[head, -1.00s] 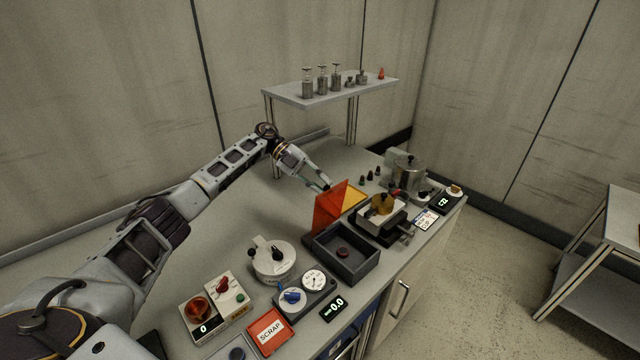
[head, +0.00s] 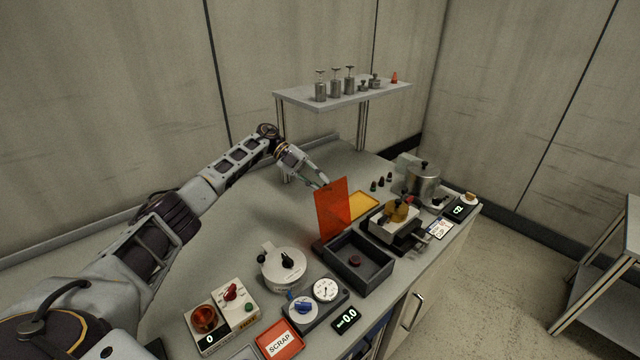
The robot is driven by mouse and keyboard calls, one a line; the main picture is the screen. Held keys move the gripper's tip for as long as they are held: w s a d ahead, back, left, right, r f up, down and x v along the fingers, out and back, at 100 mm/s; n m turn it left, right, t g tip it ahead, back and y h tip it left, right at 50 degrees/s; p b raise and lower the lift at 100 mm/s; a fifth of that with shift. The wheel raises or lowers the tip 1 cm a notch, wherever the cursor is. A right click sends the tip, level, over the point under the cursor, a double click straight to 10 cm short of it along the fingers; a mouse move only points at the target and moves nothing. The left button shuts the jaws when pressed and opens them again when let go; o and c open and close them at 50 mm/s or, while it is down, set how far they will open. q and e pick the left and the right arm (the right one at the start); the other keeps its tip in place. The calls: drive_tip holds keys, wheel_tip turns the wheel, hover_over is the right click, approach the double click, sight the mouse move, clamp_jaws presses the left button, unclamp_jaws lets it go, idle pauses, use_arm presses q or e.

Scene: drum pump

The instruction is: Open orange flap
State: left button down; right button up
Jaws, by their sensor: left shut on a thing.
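The orange flap (head: 332,208) is a translucent panel standing upright at the back left edge of the dark box (head: 374,279) on the bench. The box is open at the top and a small dark red round piece (head: 354,261) lies inside it. My left gripper (head: 324,182) reaches in from the left behind the flap. It is shut at the flap's upper edge, with its fingertips partly hidden by the panel. My right gripper is not in the head view.
A yellow plate (head: 363,206) lies behind the box. A machine with a brass part (head: 396,211) stands to its right. A white round device (head: 284,268), dial unit (head: 325,289) and red SCRAP tray (head: 297,345) are in front left. The bench's back left is clear.

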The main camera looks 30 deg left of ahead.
use_arm(q)
drive_tip(key=shift+s+f, duration=0.15)
drive_tip(key=shift+f, duration=0.65)
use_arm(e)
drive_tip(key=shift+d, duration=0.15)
use_arm(q)
drive_tip(key=c, duration=1.3)
unclamp_jaws()
drive_tip(key=shift+s+a, duration=0.1)
drive_tip(key=shift+s, duration=0.05)
drive_tip(key=shift+w+d, duration=0.2)
drive_tip(key=shift+w, duration=0.3)
drive_tip(key=v, duration=0.7)
drive_tip(key=shift+a+r, duration=0.15)
drive_tip(key=shift+r, duration=0.1)
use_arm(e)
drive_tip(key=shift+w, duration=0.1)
use_arm(q)
drive_tip(key=shift+r, duration=0.15)
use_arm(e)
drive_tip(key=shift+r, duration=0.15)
